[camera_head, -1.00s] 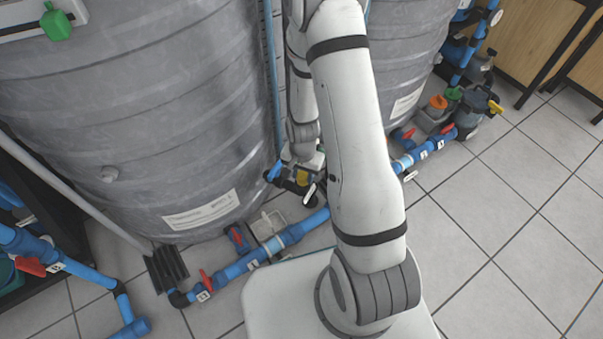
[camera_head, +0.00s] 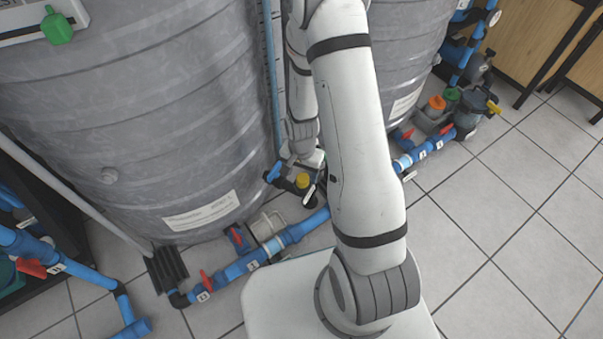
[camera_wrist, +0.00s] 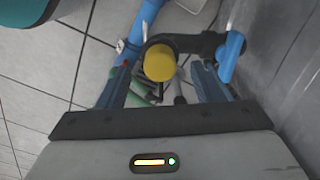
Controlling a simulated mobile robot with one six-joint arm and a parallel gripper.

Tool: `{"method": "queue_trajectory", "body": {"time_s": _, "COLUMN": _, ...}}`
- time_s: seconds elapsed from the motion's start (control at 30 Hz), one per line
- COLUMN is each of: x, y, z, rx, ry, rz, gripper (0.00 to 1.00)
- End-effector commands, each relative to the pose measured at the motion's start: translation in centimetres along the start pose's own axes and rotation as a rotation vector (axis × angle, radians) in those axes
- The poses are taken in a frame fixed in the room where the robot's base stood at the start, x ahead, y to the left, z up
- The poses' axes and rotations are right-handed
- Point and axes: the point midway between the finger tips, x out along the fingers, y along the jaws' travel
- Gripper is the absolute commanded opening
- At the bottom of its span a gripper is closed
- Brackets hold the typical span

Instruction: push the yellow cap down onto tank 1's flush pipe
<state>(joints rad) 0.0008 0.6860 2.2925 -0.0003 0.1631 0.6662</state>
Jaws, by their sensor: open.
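The yellow cap (camera_wrist: 160,62) sits at the end of a black pipe fitting (camera_wrist: 190,42), between and beyond my finger tips in the wrist view. Whether the cap is fully seated cannot be told. In the head view my arm hides part of the area around the gripper.
A blue pipe (camera_head: 240,265) with red-handled valves runs along the floor in front of the tank. A blue valve handle (camera_wrist: 231,55) stands close to the right finger. A second grey tank (camera_head: 405,60) is behind my arm. Tiled floor is clear at right.

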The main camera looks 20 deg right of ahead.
Motion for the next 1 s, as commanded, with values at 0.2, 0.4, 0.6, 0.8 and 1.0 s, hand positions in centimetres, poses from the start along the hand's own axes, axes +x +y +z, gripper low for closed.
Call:
{"method": "queue_trajectory", "body": {"time_s": 0.2, "x": -4.3, "y": 0.0, "z": 0.0, "rx": 0.0, "ry": 0.002, "rz": -0.001, "gripper": 0.6}}
{"method": "queue_trajectory", "body": {"time_s": 0.4, "x": -5.8, "y": 0.1, "z": 0.1, "rx": 0.0, "ry": -0.001, "rz": 0.001, "gripper": 0.6}}
{"method": "queue_trajectory", "body": {"time_s": 0.6, "x": -5.8, "y": 0.1, "z": 0.1, "rx": 0.0, "ry": -0.001, "rz": 0.001, "gripper": 0.6}}
{"method": "queue_trajectory", "body": {"time_s": 0.8, "x": -5.8, "y": 0.1, "z": 0.1, "rx": 0.0, "ry": -0.001, "rz": 0.001, "gripper": 0.6}}
{"method": "queue_trajectory", "body": {"time_s": 1.0, "x": -6.2, "y": 0.0, "z": 0.1, "rx": -0.003, "ry": 0.001, "rz": -0.001, "gripper": 0.6}}
